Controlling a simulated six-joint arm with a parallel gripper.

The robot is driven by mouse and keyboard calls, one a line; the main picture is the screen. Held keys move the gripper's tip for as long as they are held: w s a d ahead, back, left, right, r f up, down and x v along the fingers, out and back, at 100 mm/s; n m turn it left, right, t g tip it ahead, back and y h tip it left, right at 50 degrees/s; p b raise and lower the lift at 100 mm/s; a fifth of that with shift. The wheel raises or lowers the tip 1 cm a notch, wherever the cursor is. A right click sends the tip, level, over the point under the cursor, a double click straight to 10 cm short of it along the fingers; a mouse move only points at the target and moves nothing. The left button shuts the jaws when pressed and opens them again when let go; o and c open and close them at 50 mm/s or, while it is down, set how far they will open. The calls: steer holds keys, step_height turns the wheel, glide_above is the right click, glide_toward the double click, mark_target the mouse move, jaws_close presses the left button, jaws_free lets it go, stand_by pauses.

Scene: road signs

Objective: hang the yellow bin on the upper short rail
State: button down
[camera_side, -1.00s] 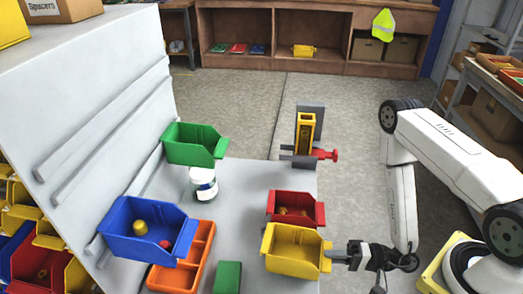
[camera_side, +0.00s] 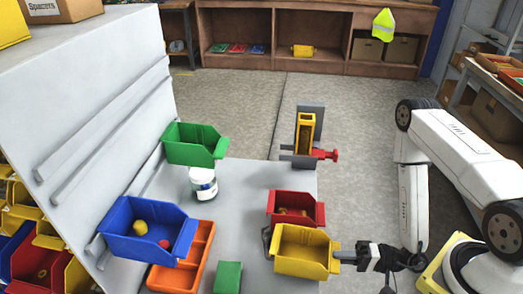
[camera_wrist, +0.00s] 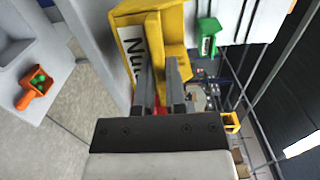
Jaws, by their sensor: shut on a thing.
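The yellow bin (camera_side: 304,251) is at the table's right edge, upright and seemingly empty in the side view. My gripper (camera_side: 346,258) is shut on its right wall. In the wrist view my gripper's fingers (camera_wrist: 163,88) pinch the yellow bin (camera_wrist: 172,22), whose white label begins "Nu". The upper short rail (camera_side: 103,118) runs along the pale sloped panel and is bare. A second rail (camera_side: 110,146) lies just below it, also bare. The bin is far to the right of both rails. I cannot tell its exact height above the table.
A blue bin (camera_side: 140,243) and a green bin (camera_side: 192,152) are at the panel's lower part. A red bin (camera_side: 294,199) stands just behind the yellow bin. A white jar (camera_side: 203,183), an orange tray (camera_side: 165,278) and a green box (camera_side: 228,276) occupy the table.

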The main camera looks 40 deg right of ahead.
steer(key=v, duration=0.3)
steer(key=shift+s+a, duration=0.15)
steer(key=shift+a, duration=0.05)
steer(key=shift+r, duration=0.1)
stand_by(0.6)
steer(key=w+d+r+n+g+y, duration=0.1)
steer(key=w+d+r+g, duration=0.1)
steer(key=w+r, duration=0.55)
steer(key=w+d+r+n+g+y, duration=0.1)
steer(key=w+d+r+n+g, duration=0.15)
steer(key=w+r, duration=0.5)
steer(key=w+r+m+t, duration=0.1)
steer(key=w+r, duration=0.2)
steer(key=r, duration=0.7)
steer(key=w+r+m+t, duration=0.1)
steer(key=w+r, duration=0.3)
steer(key=r, duration=0.7)
steer(key=shift+w+d+t+h, duration=0.15)
steer(key=shift+d+t+h, duration=0.25)
steer(key=shift+t, duration=0.15)
